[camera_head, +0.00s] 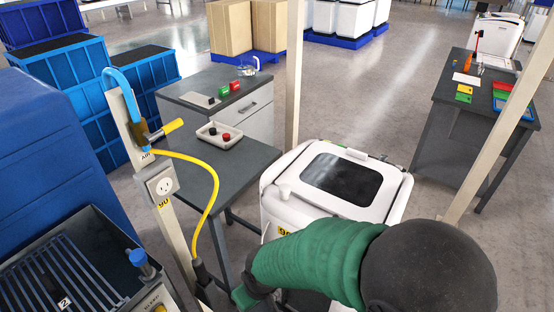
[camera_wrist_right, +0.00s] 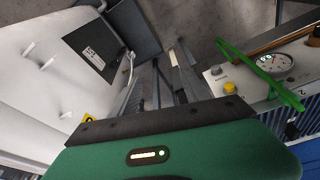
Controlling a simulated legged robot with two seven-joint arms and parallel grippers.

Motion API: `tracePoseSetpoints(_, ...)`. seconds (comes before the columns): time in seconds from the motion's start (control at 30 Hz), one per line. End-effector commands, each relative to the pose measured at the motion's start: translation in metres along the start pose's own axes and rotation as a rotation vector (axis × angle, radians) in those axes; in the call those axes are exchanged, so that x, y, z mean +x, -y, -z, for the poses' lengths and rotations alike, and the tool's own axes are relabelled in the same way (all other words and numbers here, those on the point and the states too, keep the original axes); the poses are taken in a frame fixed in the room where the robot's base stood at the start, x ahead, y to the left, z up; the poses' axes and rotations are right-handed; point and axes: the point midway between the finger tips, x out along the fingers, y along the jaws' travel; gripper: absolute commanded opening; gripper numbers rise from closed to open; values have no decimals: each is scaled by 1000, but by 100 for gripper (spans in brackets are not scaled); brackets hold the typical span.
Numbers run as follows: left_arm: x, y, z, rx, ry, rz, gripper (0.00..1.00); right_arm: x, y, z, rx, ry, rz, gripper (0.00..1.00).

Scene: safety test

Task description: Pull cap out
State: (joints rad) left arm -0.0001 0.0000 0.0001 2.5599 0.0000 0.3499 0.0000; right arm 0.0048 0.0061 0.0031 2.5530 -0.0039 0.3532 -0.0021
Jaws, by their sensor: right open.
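No single part is plainly marked as the cap. A blue-topped knob (camera_head: 140,260) stands on the grey machine at the lower left in the head view. A red cap-like piece (camera_head: 226,136) and a black one (camera_head: 212,131) lie in a small pale tray (camera_head: 220,143). My right arm comes in from the lower right with a green sleeve. My right gripper (camera_head: 244,297) is low in the head view, mostly cut off by the bottom edge. In the right wrist view its fingers are open, with nothing seen held. My left gripper is not in view.
A post (camera_head: 137,125) with a socket box carries a yellow hose (camera_head: 213,190) that runs down near my right gripper. A white bin (camera_head: 390,180) stands right of it. The machine (camera_head: 95,285) is at lower left. The wrist view shows a gauge (camera_wrist_right: 275,62) and yellow button (camera_wrist_right: 229,87).

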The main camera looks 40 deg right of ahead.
Motion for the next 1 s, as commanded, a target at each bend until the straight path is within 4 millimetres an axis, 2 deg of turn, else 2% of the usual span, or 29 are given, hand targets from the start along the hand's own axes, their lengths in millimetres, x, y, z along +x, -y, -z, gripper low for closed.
tracePoseSetpoints(0.03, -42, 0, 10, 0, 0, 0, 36, -42, 0, 11, -2, 1, -1, 55)
tracePoseSetpoints(0.1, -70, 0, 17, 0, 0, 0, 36, -70, -1, 18, -5, 3, -2, 55)
tracePoseSetpoints(0.47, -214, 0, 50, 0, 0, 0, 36, -204, -12, 69, -57, 38, -20, 55)
tracePoseSetpoints(0.6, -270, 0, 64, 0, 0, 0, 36, -248, -23, 100, -111, 73, -31, 55)
tracePoseSetpoints(0.7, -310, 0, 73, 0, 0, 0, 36, -270, -40, 133, -174, 118, -37, 55)
tracePoseSetpoints(0.77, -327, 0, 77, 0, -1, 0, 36, -268, -58, 156, -225, 155, -33, 55)
tracePoseSetpoints(0.9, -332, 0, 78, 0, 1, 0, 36, -230, -107, 194, -310, 209, -8, 55)
tracePoseSetpoints(1.0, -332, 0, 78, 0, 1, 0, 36, -202, -147, 211, -327, 222, 12, 55)
